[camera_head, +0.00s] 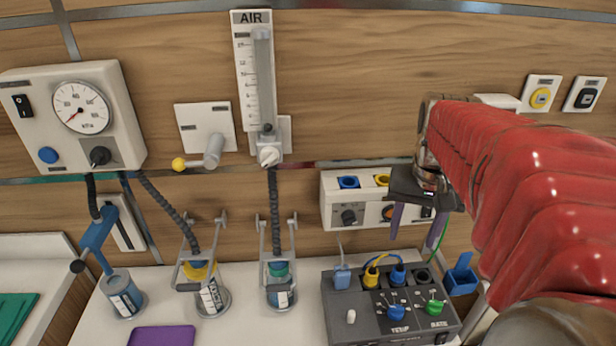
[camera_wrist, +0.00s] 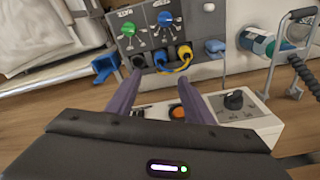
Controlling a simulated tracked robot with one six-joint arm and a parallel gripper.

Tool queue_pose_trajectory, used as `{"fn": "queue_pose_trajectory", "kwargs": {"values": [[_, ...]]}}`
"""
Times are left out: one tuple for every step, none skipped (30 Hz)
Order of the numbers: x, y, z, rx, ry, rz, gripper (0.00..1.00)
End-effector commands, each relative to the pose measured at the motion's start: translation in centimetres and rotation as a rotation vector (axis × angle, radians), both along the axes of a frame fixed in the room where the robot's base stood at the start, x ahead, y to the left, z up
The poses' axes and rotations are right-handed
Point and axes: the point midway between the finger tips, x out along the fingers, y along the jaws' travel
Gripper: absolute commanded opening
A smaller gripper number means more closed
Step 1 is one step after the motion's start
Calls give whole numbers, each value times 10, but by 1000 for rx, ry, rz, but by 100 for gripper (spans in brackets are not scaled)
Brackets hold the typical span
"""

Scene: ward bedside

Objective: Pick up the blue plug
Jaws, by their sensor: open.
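The blue plug (camera_head: 397,274) sits upright in the top row of a grey control box (camera_head: 337,315), just right of a yellow plug (camera_head: 371,277). In the wrist view the blue plug (camera_wrist: 160,58) shows beyond my fingertips, beside the yellow plug (camera_wrist: 184,53). My gripper (camera_head: 416,234) hangs above the back of the box with its purple fingers pointing down. In the wrist view the gripper (camera_wrist: 150,75) is open and empty, apart from the plug, with its right fingertip close to the line of it.
A pale blue plug (camera_head: 342,277) and a black socket (camera_head: 423,277) flank the row. A wall unit (camera_head: 333,213) with knobs stands close behind my fingers. A blue holder (camera_head: 462,279) is right of the box. Bottles with clamps (camera_head: 280,288) stand to the left.

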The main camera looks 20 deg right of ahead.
Motion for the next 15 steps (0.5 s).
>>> {"fn": "queue_pose_trajectory", "kwargs": {"values": [[0, -2, 0, 2, 3, -5, 47], [0, -2, 0, 2, 3, -6, 47], [-1, -2, 0, 2, 3, -6, 47], [0, -2, 0, 2, 3, -6, 47], [0, -2, 0, 2, 3, -6, 47], [0, -2, 0, 2, 3, -5, 47], [0, -2, 0, 2, 3, -5, 47], [0, -2, 0, 2, 3, -5, 47], [0, -2, 0, 2, 3, -5, 47], [0, -2, -1, 2, 3, -5, 47], [0, -2, -2, 2, 3, -5, 47], [0, -2, -3, 2, 3, -5, 47], [0, -2, -5, 2, 3, -5, 47], [0, -2, -8, 2, 3, -5, 47], [0, -2, -12, 3, 5, -5, 47]]}}
